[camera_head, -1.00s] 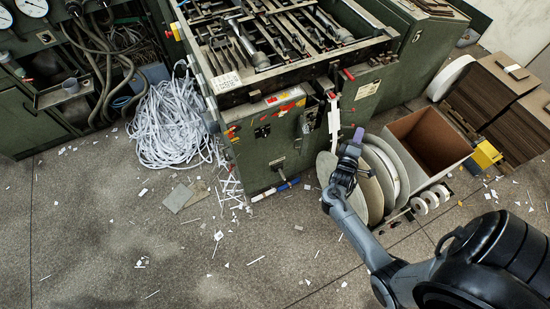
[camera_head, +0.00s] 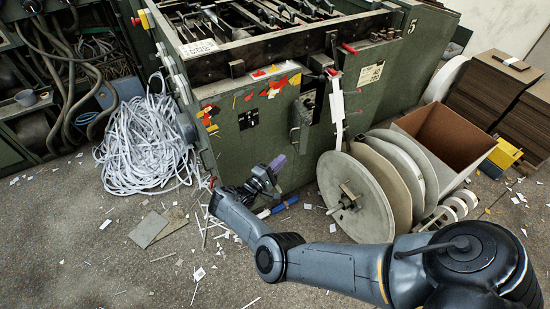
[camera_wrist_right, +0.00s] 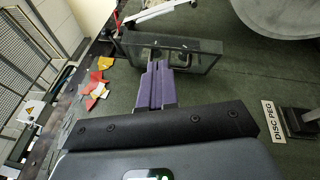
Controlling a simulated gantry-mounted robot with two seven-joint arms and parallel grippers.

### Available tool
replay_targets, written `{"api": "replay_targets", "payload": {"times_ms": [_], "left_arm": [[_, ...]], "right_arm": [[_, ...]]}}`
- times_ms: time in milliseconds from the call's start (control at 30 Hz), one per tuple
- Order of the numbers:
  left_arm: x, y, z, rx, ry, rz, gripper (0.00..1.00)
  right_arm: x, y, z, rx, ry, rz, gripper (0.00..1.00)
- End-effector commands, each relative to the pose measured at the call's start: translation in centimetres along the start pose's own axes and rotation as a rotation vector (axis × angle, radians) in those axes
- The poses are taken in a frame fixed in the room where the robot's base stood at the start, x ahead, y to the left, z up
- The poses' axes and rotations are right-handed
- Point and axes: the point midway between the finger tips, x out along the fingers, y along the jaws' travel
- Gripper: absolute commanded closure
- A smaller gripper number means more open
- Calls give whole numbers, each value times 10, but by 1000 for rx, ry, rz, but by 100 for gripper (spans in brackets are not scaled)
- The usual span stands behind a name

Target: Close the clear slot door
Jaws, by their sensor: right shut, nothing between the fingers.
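The clear slot door (camera_head: 302,117) is a small see-through panel with a dark frame on the green machine's front, left of a white lever. In the right wrist view the door (camera_wrist_right: 196,58) appears to stand out from the machine face, with its lower edge around my fingertips. My right gripper (camera_head: 276,163) has purple fingers, shut and empty, below and left of the door in the head view. In the wrist view the right gripper (camera_wrist_right: 158,70) overlaps the door's frame; I cannot tell whether it touches. My left gripper is not in view.
Large discs (camera_head: 365,190) stand to the right of the door, beside an open brown box (camera_head: 445,140). A white lever (camera_head: 337,105) hangs close to the door's right. White strip waste (camera_head: 147,143) lies at left. A flat plate (camera_head: 149,229) and scraps lie on the floor.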

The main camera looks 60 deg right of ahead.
Motion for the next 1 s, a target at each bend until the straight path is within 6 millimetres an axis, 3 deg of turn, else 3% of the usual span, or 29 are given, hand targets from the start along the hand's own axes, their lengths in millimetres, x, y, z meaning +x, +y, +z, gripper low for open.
{"api": "replay_targets", "payload": {"times_ms": [33,300,500,667,1000], "left_arm": [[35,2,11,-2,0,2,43],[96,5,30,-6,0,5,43],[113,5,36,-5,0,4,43],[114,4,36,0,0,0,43],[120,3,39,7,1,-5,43]], "right_arm": [[-11,-18,-22,34,7,-27,100],[-32,3,-72,188,13,-96,100],[-34,21,-85,246,15,-103,100],[-27,25,-87,258,13,-104,100],[27,18,-88,258,10,-101,100]]}}
